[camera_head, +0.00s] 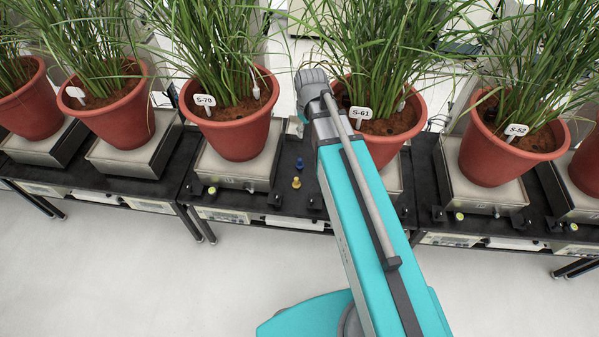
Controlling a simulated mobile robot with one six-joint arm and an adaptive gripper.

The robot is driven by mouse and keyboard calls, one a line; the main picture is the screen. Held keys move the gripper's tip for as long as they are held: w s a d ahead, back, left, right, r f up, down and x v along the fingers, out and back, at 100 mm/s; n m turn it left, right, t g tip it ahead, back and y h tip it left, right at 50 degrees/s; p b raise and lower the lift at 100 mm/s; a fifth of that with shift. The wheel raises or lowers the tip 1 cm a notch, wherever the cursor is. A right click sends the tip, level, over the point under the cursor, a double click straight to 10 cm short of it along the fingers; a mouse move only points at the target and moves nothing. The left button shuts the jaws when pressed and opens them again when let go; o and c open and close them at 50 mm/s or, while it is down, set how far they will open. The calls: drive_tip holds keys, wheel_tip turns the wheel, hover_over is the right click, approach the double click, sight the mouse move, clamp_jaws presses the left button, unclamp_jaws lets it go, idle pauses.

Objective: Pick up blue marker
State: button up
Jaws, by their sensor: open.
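A small blue marker (299,164) stands on the black bench between two potted plants, just left of my arm. A small yellow piece of similar shape (296,182) stands close in front of it. My teal arm reaches up from the bottom of the view and passes just right of both pieces. My gripper does not show; my own arm seems to hide it, so I cannot tell how far it is from the blue marker.
Potted grasses stand on scales along the black bench (291,204). Pot S-70 (232,135) is left of the marker, and pot S-61 (397,150) is partly behind my arm. Pot S-52 (498,163) stands farther right. The pale floor in front is clear.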

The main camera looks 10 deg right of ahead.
drive_tip(key=w+a+f+n+b, duration=0.1)
drive_tip(key=w+f+n+b, duration=0.7)
drive_tip(key=w+f+b, duration=0.65)
drive_tip(key=n+b, duration=0.7)
drive_tip(key=b, duration=0.4)
hover_over(299, 160)
wheel_tip(299, 160, down, 12)
drive_tip(key=shift+d+f+n+g, duration=0.45)
drive_tip(key=shift+d+n+g, duration=0.1)
drive_tip(key=shift+n, duration=0.15)
drive_tip(key=shift+a+f+b, duration=0.1)
drive_tip(key=shift+f+b, duration=0.05)
drive_tip(key=shift+b, duration=0.15)
wheel_tip(299, 160, down, 8)
drive_tip(key=b, duration=0.8)
drive_tip(key=shift+f, duration=0.15)
drive_tip(key=f+b, duration=0.1)
drive_tip(key=b, duration=0.1)
drive_tip(key=f+b, duration=0.1)
drive_tip(key=f, duration=0.1)
drive_tip(key=shift+w+a+f+b, duration=0.1)
drive_tip(key=shift+a+f+b, duration=0.05)
drive_tip(key=shift+a+b, duration=0.2)
drive_tip(key=shift+f+b, duration=0.95)
